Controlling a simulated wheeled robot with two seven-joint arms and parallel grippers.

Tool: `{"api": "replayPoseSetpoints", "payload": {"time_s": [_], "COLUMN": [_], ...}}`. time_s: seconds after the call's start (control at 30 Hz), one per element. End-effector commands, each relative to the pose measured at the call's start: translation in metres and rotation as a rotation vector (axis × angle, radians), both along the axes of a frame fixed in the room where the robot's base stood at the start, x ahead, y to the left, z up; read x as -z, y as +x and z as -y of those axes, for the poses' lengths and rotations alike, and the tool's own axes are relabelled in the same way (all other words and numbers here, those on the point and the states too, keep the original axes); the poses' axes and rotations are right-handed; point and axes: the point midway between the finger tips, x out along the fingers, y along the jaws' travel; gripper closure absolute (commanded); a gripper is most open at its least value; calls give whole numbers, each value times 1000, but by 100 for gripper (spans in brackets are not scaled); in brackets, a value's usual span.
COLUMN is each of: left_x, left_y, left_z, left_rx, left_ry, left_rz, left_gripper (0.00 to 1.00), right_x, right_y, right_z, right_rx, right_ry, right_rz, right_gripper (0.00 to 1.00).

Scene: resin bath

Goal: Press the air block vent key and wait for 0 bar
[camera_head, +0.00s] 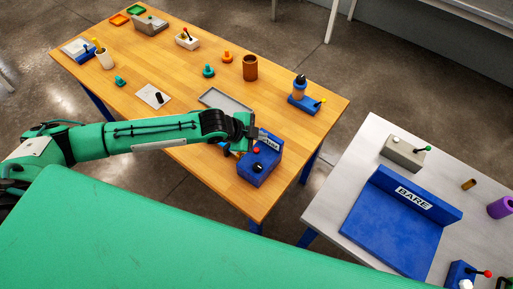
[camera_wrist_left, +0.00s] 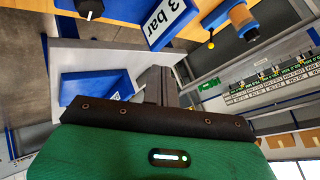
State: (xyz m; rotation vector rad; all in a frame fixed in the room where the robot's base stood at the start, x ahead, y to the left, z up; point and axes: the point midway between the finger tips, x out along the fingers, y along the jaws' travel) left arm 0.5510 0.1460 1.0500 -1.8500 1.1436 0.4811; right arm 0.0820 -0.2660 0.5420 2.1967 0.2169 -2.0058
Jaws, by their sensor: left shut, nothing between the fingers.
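The air block (camera_head: 260,168) is a blue block at the near right corner of the wooden table. It carries a red knob (camera_head: 256,150), a black knob (camera_head: 258,167) and a white display partly covered by my gripper. In the left wrist view the display (camera_wrist_left: 170,22) reads 3 bar, next to the black knob (camera_wrist_left: 90,8). Which part is the vent key I cannot tell. My left gripper (camera_head: 254,138) is shut and empty, over the far side of the block; contact is unclear. Its fingers (camera_wrist_left: 158,85) show in the left wrist view. My right gripper is out of view.
A grey tray (camera_head: 238,110) lies just behind my left gripper. A blue stand with a bottle (camera_head: 303,103) and a brown cup (camera_head: 250,68) stand further back. A metal table to the right holds a blue stand marked BARE (camera_head: 395,235).

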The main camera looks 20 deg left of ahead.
Motion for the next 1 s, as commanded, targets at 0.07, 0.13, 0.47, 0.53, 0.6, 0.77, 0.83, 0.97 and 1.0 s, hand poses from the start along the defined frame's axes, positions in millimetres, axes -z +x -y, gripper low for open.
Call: {"api": "replayPoseSetpoints", "payload": {"time_s": [0.07, 0.13, 0.47, 0.53, 0.6, 0.77, 0.83, 0.97, 1.0], "left_x": [-5, -6, -7, -7, -6, 0, 5, 18, 23], "left_y": [9, 13, 16, 16, 16, 16, 16, 16, 16], "left_z": [-15, -23, -29, -28, -28, -28, -28, -28, -28], "left_rx": [5, 8, 11, 11, 11, 11, 11, 11, 11], "left_ry": [18, 24, 29, 29, 29, 29, 29, 29, 29], "left_rz": [15, 22, 27, 27, 27, 27, 27, 27, 27], "left_gripper": [100, 100, 100, 100, 100, 100, 100, 100, 100], "right_x": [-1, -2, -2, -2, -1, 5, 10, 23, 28], "right_y": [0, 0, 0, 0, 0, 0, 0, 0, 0], "right_z": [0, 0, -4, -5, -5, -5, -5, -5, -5], "right_rx": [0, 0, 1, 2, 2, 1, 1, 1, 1], "right_ry": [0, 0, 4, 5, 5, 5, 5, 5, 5], "right_rz": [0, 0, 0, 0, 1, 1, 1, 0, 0], "right_gripper": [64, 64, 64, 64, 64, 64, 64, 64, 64]}}
